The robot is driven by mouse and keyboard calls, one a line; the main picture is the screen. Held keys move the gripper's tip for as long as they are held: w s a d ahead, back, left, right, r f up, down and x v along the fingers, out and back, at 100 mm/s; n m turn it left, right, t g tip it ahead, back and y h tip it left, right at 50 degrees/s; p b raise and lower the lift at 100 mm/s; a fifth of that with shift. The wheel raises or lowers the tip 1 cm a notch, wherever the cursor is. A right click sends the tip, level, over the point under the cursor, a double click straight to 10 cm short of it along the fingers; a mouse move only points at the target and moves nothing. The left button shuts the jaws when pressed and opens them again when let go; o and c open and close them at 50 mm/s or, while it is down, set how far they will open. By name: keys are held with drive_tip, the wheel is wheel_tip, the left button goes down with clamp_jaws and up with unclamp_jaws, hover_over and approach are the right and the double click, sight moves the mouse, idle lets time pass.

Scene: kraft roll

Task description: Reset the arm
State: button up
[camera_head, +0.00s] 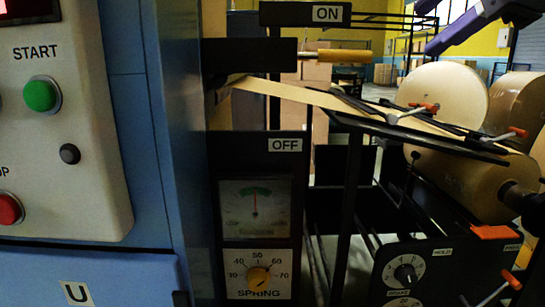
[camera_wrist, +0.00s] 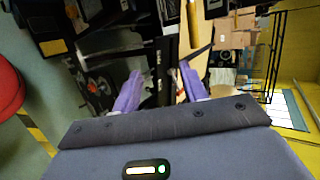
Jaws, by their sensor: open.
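My gripper (camera_wrist: 160,86) shows in the wrist view with its two purple fingers spread apart and nothing between them. A lever with a yellow handle (camera_head: 340,56) points right from a black block, below the ON label (camera_head: 327,13) and above the OFF label (camera_head: 285,145).
A panel at left carries a green START button (camera_head: 40,95) and a red button (camera_head: 8,208). A gauge (camera_head: 255,208) sits above a SPRING dial (camera_head: 258,276). Kraft rolls (camera_head: 455,90) and a black frame fill the right. Stacked cartons (camera_wrist: 235,40) stand farther off.

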drive_tip(key=s+a+f+n+g+h, duration=0.1)
drive_tip(key=f+n, duration=0.7)
drive_tip(key=f, duration=1.5)
drive_tip(key=s+a+f+n+g+h, duration=0.2)
drive_tip(key=f+n, duration=0.6)
drive_tip(key=f, duration=1.6)
drive_tip(key=s+g, duration=0.2)
drive_tip(key=shift+s+a+f, duration=0.2)
drive_tip(key=shift+s+f, duration=0.05)
drive_tip(key=shift+s, duration=0.15)
drive_tip(key=shift+c, duration=0.4)
drive_tip(key=shift+c, duration=0.3)
